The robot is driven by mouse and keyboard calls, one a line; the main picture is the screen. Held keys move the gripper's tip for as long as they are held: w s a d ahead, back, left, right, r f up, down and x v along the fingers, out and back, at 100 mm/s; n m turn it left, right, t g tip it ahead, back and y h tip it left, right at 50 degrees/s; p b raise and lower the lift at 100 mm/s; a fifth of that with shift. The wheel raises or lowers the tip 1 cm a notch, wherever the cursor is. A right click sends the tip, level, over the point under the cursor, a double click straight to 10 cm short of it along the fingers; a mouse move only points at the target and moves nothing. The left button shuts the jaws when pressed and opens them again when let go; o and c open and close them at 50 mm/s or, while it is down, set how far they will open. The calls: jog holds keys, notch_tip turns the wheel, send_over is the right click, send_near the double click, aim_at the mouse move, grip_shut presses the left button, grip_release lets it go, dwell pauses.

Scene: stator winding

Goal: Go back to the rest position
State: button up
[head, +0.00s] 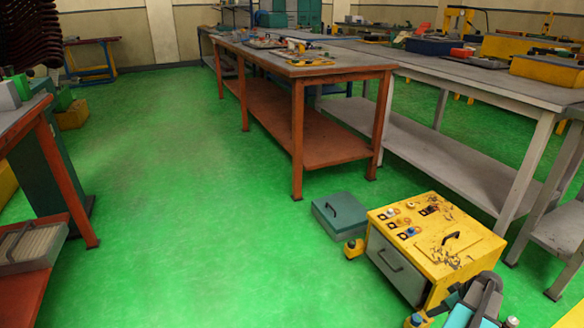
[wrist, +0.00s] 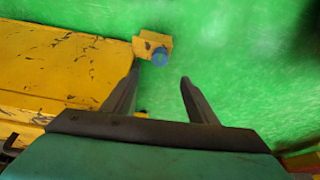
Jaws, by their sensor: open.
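My gripper (wrist: 160,85) is open and empty in the wrist view, with its two dark fingers apart and pointing over the green floor (wrist: 230,60). A yellow bracket with a blue round part (wrist: 153,46) lies just beyond the fingertips in that view.
A red-brown workbench (head: 300,70) stands in the middle, with a grey bench (head: 480,80) to its right. A grey-green toolbox (head: 338,213) sits on the floor left of my base. Another bench (head: 30,115) is at the left. The green floor between is clear.

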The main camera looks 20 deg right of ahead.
jog(key=w+a+r+n+y+p, duration=0.25)
jog(key=w+a+p, duration=0.55)
jog(key=w+a, duration=0.55)
jog(key=w+a+r+n+g+p, duration=0.15)
jog(key=a+p, duration=0.25)
jog(key=a, duration=0.7)
jog(key=w+a+r+n+g+p, duration=0.1)
jog(key=a+n+g+p, duration=0.2)
jog(key=a, duration=0.8)
jog(key=s+a+r+g+p, duration=0.15)
jog(key=s+a+p, duration=0.3)
jog(key=a, duration=0.45)
jog(key=s+a+r+g+p, duration=0.1)
jog(key=s+a+r+p, duration=0.15)
jog(key=a+p, duration=0.5)
jog(key=s+a+r+m+g+h+p, duration=0.1)
jog(key=s+a+m, duration=0.1)
jog(key=s+m, duration=0.2)
jog(key=s+a+r+m+g+h+p, duration=0.2)
jog(key=s+a+m, duration=0.1)
jog(key=s, duration=0.7)
jog(key=shift+r+m, duration=0.25)
jog(key=shift+m, duration=0.25)
